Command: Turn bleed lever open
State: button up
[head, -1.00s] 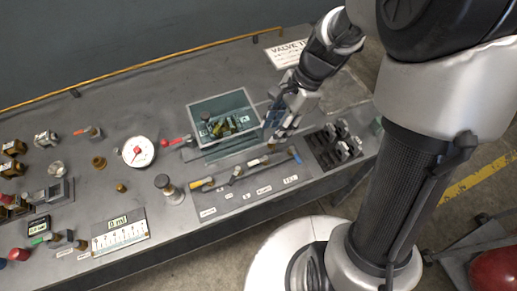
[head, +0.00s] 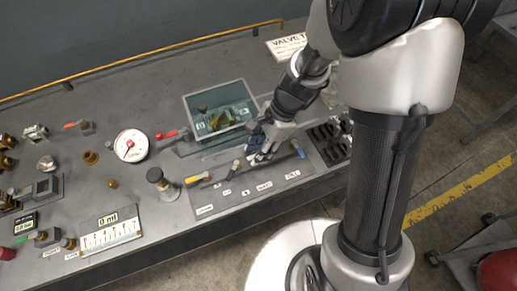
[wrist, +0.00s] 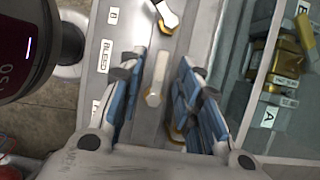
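A pale grey lever (wrist: 155,82) with a brass-coloured base stands between my gripper's fingers in the wrist view. The label beside it (wrist: 103,57) appears to read BLEED. My gripper (wrist: 160,92) is open, with one blue-padded finger on each side of the lever; a gap shows on both sides, and I see no clear contact. In the head view my gripper (head: 258,153) is low over the row of levers on the bench's front plate, and largely hides this lever. Another lever (wrist: 168,14) is further along the plate.
A glass-sided bin (head: 246,88) with brass valve parts stands close behind my gripper. A dark slotted rack (head: 328,140) is to the right. A dial gauge (head: 131,145) is at the left.

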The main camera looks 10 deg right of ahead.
grip_shut()
dwell(0.3)
jog(key=shift+s+n, duration=0.1)
jog(key=shift+n, duration=0.2)
jog(key=n+p, duration=0.1)
jog(key=n+g+p, duration=0.1)
jog(key=shift+s+d+r+n, duration=0.1)
jog(key=shift+s+r+n, duration=0.1)
jog(key=shift+n, duration=0.2)
jog(key=n, duration=0.1)
jog(key=n+g+h+p, duration=0.1)
jog(key=n+p, duration=0.1)
jog(key=shift+s+d+f+n, duration=0.1)
jog(key=shift+s+d+n, duration=0.2)
jog(key=shift+n, duration=0.1)
jog(key=n+h+p, duration=0.1)
jog(key=n, duration=0.1)
jog(key=d+n+g+h+p, duration=0.1)
jog(key=n, duration=0.2)
jog(key=shift+s+p, duration=0.2)
jog(key=shift+p, duration=0.15)
jog(key=n+h, duration=0.1)
jog(key=n, duration=0.2)
jog(key=d+n+h+p, duration=0.1)
jog(key=n, duration=0.1)
jog(key=shift+n, duration=0.4)
jog(key=shift+f+p, duration=0.1)
jog(key=shift+p, duration=0.2)
